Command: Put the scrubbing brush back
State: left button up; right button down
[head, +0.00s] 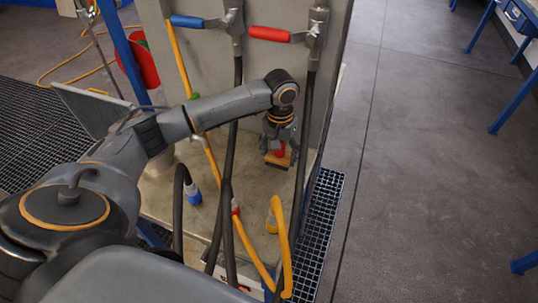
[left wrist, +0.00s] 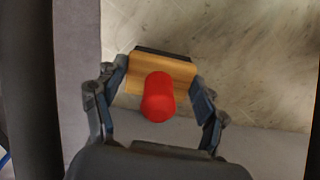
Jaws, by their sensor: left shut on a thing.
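The scrubbing brush (head: 277,160) has a wooden block and a red handle. In the head view it is below my left gripper (head: 280,139), near the right edge of the pale plinth top. In the left wrist view the brush's wooden block (left wrist: 180,70) lies between the fingers, with the red handle pointing toward the camera and a dark strip along the far side. My left gripper (left wrist: 160,82) is shut on the brush. I cannot tell whether the brush touches the surface below. My right gripper is not in view.
Dark hoses hang from a blue-handled valve (head: 188,21) and a red-handled valve (head: 270,33) on the grey panel, close to my left arm. A yellow hose (head: 283,240) arches at the plinth's front. Floor grating (head: 322,215) runs along the right, with open floor beyond.

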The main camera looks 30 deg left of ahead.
aim_at(269, 152)
pick_arm(q)
jog(key=a, duration=0.3)
jog(key=shift+s, duration=0.3)
notch_tip(269, 152, down, 3)
jog(key=shift+f+p, duration=0.1)
jog(key=shift+p, duration=0.3)
jog(key=shift+f, duration=0.15)
jog(key=o, duration=1.5)
jog(key=shift+f, duration=0.1)
jog(key=shift+c, duration=0.2)
notch_tip(269, 152, up, 8)
jog(key=shift+f+b, duration=0.15)
jog(key=shift+b, duration=0.15)
